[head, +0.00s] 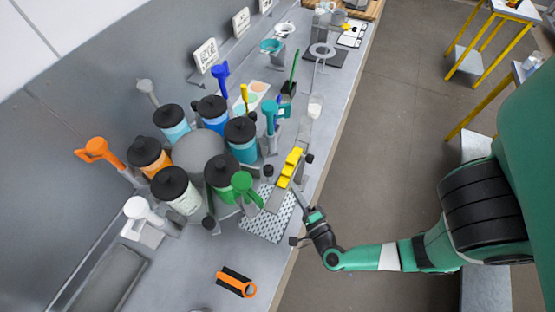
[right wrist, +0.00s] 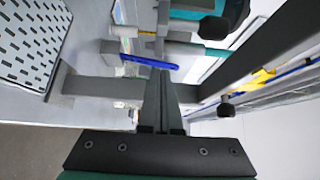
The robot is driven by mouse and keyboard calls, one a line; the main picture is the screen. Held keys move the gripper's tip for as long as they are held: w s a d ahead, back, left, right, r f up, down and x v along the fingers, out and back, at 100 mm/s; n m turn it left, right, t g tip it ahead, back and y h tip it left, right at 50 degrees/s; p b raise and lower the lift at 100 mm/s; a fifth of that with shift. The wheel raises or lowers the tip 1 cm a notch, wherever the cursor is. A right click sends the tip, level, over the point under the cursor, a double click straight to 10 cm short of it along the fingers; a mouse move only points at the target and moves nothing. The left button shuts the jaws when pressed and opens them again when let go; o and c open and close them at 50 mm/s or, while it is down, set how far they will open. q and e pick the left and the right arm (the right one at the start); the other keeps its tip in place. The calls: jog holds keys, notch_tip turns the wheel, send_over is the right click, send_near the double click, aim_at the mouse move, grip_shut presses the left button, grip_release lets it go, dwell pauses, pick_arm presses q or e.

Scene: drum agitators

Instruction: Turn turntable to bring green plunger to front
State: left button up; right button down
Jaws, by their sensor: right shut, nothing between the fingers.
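The turntable (head: 196,152) has a grey round centre ringed by several drums with black lids. The green plunger (head: 242,187) stands at its near right side, beside a black-lidded drum (head: 222,168). Other plungers stand around the ring: orange (head: 97,150), white (head: 140,210), grey (head: 148,90), blue (head: 220,75) and teal (head: 270,115). My right gripper (head: 299,194) is right of the green plunger, near the bench edge, apart from it. In the right wrist view its fingers (right wrist: 161,95) are together and empty. My left gripper is not in view.
A yellow block (head: 290,166) on a grey bar lies just beyond my right gripper. A perforated mat (head: 262,226) lies under this area; it also shows in the right wrist view (right wrist: 30,42). An orange-and-black tool (head: 236,283) lies nearer. The back wall bounds the bench.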

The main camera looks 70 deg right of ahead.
aim_at(274, 154)
pick_arm(q)
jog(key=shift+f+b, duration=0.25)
jog(key=shift+b, duration=0.05)
pick_arm(e)
jog(key=x, duration=1.1)
jog(key=shift+w+d, duration=0.25)
jog(key=shift+w, duration=0.05)
